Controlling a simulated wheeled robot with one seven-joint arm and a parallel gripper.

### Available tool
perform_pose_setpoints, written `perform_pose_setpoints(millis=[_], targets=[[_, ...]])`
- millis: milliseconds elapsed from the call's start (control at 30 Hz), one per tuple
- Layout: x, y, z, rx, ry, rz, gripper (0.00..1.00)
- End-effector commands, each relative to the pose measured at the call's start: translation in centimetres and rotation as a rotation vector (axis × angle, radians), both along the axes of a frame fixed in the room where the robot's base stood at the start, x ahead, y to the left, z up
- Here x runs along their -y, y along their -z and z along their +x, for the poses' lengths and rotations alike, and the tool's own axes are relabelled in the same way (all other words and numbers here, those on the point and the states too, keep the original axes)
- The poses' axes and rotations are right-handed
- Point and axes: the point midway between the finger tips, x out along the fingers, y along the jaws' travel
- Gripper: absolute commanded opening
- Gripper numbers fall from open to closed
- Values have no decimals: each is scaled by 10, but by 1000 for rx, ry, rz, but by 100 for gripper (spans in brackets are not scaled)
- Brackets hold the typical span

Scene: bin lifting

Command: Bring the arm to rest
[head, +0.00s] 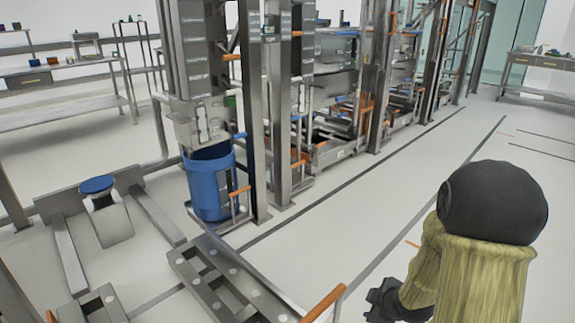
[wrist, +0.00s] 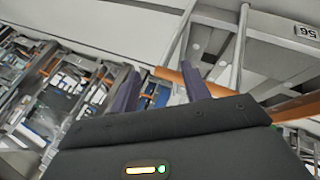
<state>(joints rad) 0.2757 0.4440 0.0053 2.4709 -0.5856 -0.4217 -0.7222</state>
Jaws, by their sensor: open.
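My arm shows at the right of the head view, with a yellowish fuzzy cover and a round black joint, bent with its dark end low near the bottom edge. In the wrist view my gripper (wrist: 162,88) has its two purple fingers spread apart. I see nothing held between them. An orange bar and metal framework show beyond the fingers; their distance is hard to tell. The blue bin (head: 207,185) stands upright in the steel lifting frame (head: 255,110), left of my arm and well apart from it.
Workbenches (head: 65,100) line the back left. The floor (head: 400,190) beyond my arm is clear.

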Motion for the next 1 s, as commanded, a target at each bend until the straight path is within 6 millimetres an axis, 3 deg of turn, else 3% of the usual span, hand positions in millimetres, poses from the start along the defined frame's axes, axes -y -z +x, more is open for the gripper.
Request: perform_pose_setpoints(millis=[33, 200, 633, 1000], targets=[[-4, -23, -7, -30, 90, 20, 47], [-18, -66, -44, -157, 435, 131, 47], [-69, -129, -130, -392, 985, 374, 47], [-67, -188, -128, -392, 983, 369, 47]])
